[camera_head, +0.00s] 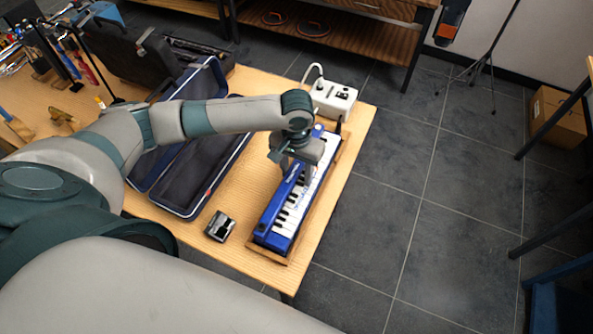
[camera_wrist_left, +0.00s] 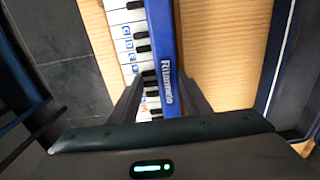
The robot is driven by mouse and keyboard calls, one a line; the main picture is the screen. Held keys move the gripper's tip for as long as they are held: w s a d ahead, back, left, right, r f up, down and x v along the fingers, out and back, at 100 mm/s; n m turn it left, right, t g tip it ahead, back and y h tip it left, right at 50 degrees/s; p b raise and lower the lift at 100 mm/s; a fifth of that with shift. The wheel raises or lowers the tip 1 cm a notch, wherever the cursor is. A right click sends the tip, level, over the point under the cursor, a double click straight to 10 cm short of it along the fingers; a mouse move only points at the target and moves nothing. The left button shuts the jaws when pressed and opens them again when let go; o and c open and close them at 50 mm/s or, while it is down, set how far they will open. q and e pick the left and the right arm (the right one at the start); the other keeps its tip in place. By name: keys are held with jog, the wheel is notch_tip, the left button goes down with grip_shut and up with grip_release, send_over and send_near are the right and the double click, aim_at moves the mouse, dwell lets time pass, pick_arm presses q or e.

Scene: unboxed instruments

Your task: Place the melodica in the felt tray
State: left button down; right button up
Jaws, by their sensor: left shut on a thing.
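The melodica (camera_head: 289,208), blue with white and black keys, lies lengthwise along the right end of the table. My left gripper (camera_head: 301,172) is over its middle, shut on it. In the left wrist view, the fingers (camera_wrist_left: 163,95) stand on both sides of the melodica (camera_wrist_left: 165,45), one by the keys and one by the blue edge. A wooden rim, apparently of the felt tray (camera_head: 325,186), shows along the melodica's right side and near end. The tray floor is hidden, so I cannot tell whether the melodica rests on it. My right gripper is not in view.
An open dark case with blue edges (camera_head: 205,170) lies left of the melodica. A small black-and-silver box (camera_head: 219,226) sits near the front edge. A white device (camera_head: 333,99) stands beyond the melodica. The table edge is close on the right, with floor beyond.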

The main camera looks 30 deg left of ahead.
aim_at(297, 174)
pick_arm(q)
jog(key=c, duration=1.2)
grip_release()
jog(key=shift+o, duration=1.1)
notch_tip(297, 174, up, 12)
jog(key=b, duration=0.2)
jog(key=shift+r, duration=0.1)
